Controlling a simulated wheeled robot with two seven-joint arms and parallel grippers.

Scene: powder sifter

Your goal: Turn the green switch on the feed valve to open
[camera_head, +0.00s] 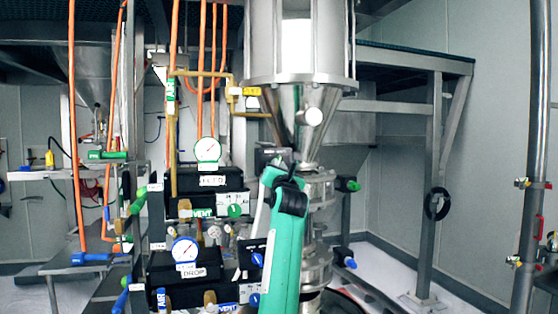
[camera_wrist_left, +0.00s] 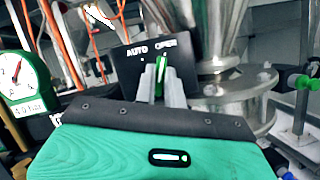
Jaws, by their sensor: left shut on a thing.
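The black switch panel (camera_wrist_left: 126,70) with white AUTO and OPEN lettering fills the middle of the left wrist view. The green switch (camera_wrist_left: 161,72) sits on it below the lettering, nearly upright, with part hidden by my fingers. My left gripper (camera_wrist_left: 160,82) is shut on the green switch, one finger on each side. In the head view, my left gripper (camera_head: 278,164) reaches up to the panel in front of the steel hopper's neck, and the switch is hidden there. The feed valve's internal position cannot be told. My right gripper is not in view.
The steel hopper (camera_head: 306,122) and its flanges stand close to the right of the panel. A round gauge (camera_head: 208,150) above the FEED label and a black box (camera_head: 214,204) marked VENT are at left. Orange hoses (camera_head: 74,120) hang farther left. A green-tipped fitting (camera_head: 349,185) juts out at right.

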